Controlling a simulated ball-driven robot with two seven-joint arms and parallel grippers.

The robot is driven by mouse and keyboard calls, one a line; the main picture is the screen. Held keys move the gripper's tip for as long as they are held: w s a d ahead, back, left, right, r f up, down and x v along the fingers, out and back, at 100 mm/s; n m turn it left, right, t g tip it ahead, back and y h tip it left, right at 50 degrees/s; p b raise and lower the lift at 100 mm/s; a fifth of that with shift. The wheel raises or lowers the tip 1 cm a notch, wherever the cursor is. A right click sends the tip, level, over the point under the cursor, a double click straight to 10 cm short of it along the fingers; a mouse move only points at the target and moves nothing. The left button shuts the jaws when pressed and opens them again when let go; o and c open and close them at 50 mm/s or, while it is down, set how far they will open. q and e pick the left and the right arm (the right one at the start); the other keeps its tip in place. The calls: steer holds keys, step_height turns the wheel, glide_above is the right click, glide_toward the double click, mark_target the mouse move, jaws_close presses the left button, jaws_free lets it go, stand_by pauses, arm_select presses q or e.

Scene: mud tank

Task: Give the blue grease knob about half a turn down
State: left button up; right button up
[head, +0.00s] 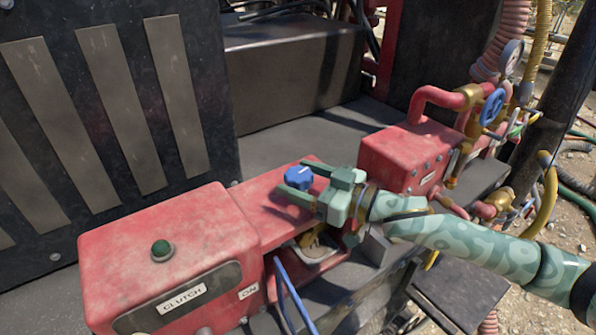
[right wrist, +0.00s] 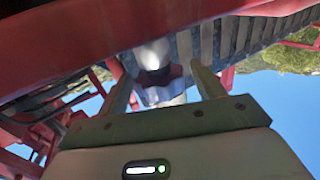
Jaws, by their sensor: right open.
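The blue grease knob (head: 299,177) sits on top of the red housing, with a small white mark on its top. My right gripper (head: 293,179) reaches in from the right with its fingers open, one on the far side and one on the near side of the knob. In the right wrist view, a dark lobed knob (right wrist: 160,86) shows between the two open fingers (right wrist: 163,85), with gaps on both sides. I cannot tell how deep it sits between them. My left gripper is not in view.
Red pipework with a blue handwheel (head: 492,107) and a gauge (head: 511,57) is at right. A slatted dark panel (head: 110,100) rises at left.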

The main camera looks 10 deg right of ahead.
steer(key=shift+w+a, duration=0.35)
steer(key=shift+c, duration=0.2)
steer(key=c, duration=0.9)
steer(key=shift+s+a+r+t+p, duration=0.1)
steer(key=shift+a+r+t+p, duration=0.05)
steer(key=shift+t+p, duration=0.2)
steer(key=shift+c, duration=0.2)
steer(key=shift+m+t+h+p, duration=0.35)
steer(key=shift+m+t+h, duration=0.1)
steer(key=shift+m+h, duration=0.3)
steer(key=o, duration=1)
